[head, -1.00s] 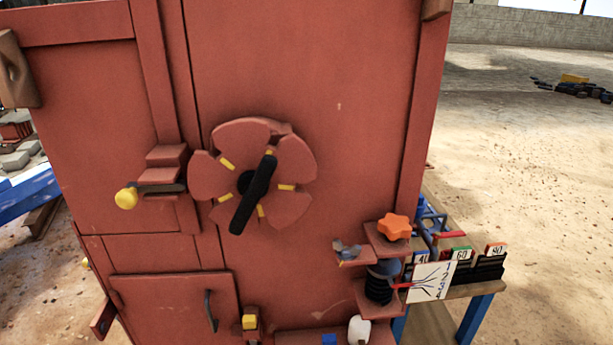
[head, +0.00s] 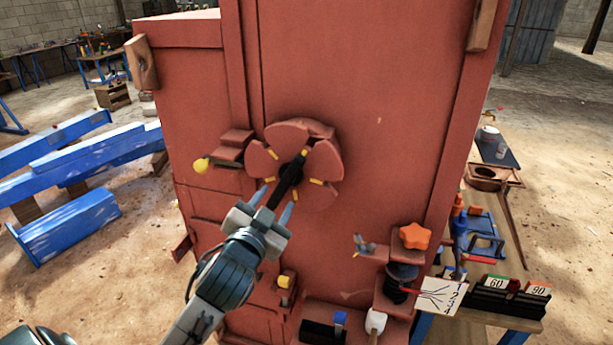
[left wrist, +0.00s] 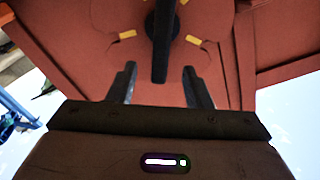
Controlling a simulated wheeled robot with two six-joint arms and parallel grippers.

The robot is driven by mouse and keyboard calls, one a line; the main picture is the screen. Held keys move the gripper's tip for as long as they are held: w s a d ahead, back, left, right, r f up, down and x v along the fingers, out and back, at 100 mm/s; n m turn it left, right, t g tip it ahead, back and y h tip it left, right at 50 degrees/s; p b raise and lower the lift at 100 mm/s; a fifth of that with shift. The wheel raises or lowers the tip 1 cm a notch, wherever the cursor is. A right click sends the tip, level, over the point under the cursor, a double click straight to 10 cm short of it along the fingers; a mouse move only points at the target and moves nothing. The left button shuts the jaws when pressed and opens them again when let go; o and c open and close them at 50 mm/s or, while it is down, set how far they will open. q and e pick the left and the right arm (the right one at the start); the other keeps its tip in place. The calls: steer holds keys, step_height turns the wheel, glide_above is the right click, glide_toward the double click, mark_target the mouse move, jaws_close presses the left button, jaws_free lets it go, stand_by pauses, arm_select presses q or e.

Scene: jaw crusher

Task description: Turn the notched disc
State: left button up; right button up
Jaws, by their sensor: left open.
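The notched disc (head: 322,158) is red with yellow marks and a black bar handle (head: 286,182) across its middle. It is mounted on the front of the red machine housing. My left gripper (head: 273,196) is open in front of the disc's lower left, and its fingers lie either side of the handle's lower end in the head view. In the left wrist view the handle (left wrist: 160,50) hangs between and beyond the two open fingertips (left wrist: 159,80). Whether the fingers touch it I cannot tell. My right gripper is not in view.
A yellow-knobbed latch (head: 202,164) sits left of the disc. An orange star knob (head: 414,236) and small shelves stick out at lower right. A workbench (head: 505,316) with numbered cards stands right. Blue beams (head: 70,225) lie at left.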

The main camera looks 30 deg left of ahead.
mark_target(286, 183)
arm_select(q)
steer(key=w+b, duration=0.1)
steer(key=w+a+b, duration=0.1)
steer(key=shift+w+a+f+b, duration=0.2)
steer(key=shift+f+b, duration=0.1)
steer(key=shift+f, duration=0.1)
steer(key=p+x, duration=0.1)
steer(key=x, duration=0.1)
steer(key=p+x, duration=0.1)
steer(key=x, duration=0.1)
steer(key=p+x, duration=0.1)
steer(key=x, duration=0.2)
steer(key=shift+d+r, duration=0.2)
steer(key=shift+r, duration=0.15)
steer(key=shift+w+a+f, duration=0.1)
steer(key=shift+w+a, duration=0.05)
steer(key=shift+w, duration=0.55)
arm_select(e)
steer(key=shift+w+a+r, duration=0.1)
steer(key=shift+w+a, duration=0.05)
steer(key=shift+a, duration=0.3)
arm_select(q)
steer(key=c, duration=0.9)
jaws_close()
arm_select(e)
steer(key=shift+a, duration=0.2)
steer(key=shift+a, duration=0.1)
